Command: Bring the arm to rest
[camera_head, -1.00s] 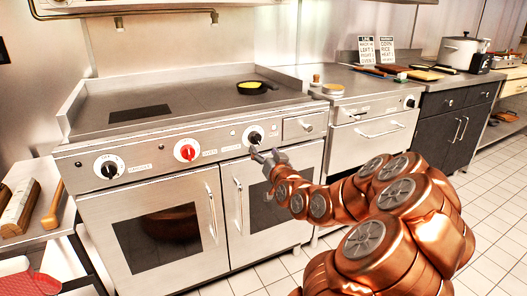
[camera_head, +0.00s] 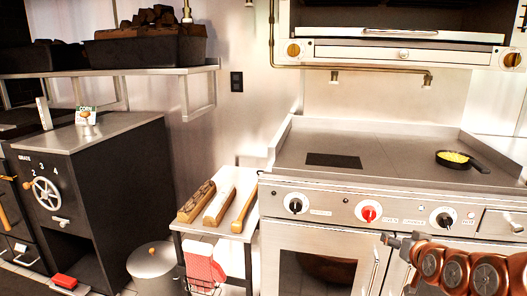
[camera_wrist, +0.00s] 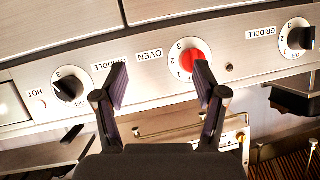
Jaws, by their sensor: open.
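My gripper (camera_wrist: 160,84) is open and empty in the wrist view, its two dark fingers apart. The steel range front lies beyond them, upside down in that view. The red oven knob (camera_wrist: 191,60) shows close to the right finger, and a black griddle knob (camera_wrist: 68,88) is left of the left finger. In the head view my gripper (camera_head: 393,241) is at the lower right, in front of the range (camera_head: 330,210), below the right black knob (camera_head: 444,219). My copper arm reaches in from the right edge. I cannot tell whether the gripper touches the range.
A pan (camera_head: 462,160) with yellow food sits on the griddle's right side. A dark cabinet (camera_head: 100,190) and a round bin (camera_head: 155,268) are further left. Oven door handles (camera_head: 374,272) stick out near my gripper.

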